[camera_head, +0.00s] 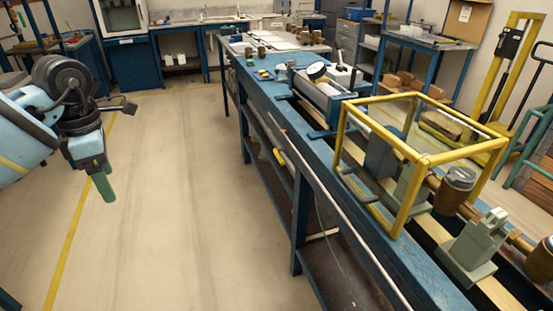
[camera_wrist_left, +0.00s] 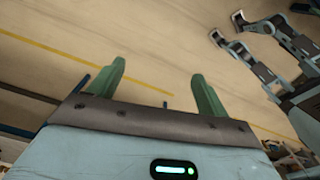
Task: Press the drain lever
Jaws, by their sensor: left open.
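My left gripper (camera_head: 104,187) hangs over open floor at the left of the head view, well apart from the bench. In the left wrist view its two green fingers (camera_wrist_left: 162,85) are spread with nothing between them. A small yellow-handled part (camera_head: 279,157) shows on the front side of the long blue bench (camera_head: 262,95). A dark bent handle (camera_head: 357,186) shows at the near left of a yellow-framed clear box (camera_head: 425,158) on the bench. I cannot tell which of these, if either, is the drain lever. My right gripper is in neither view.
A blue-grey bench device with a round gauge (camera_head: 317,71) stands behind the yellow frame. Brown cylindrical meters (camera_head: 456,188) and a grey-green clamp (camera_head: 472,245) sit on the near bench. A yellow lift (camera_head: 505,70) stands at right. The floor (camera_head: 190,190) left of the bench is clear.

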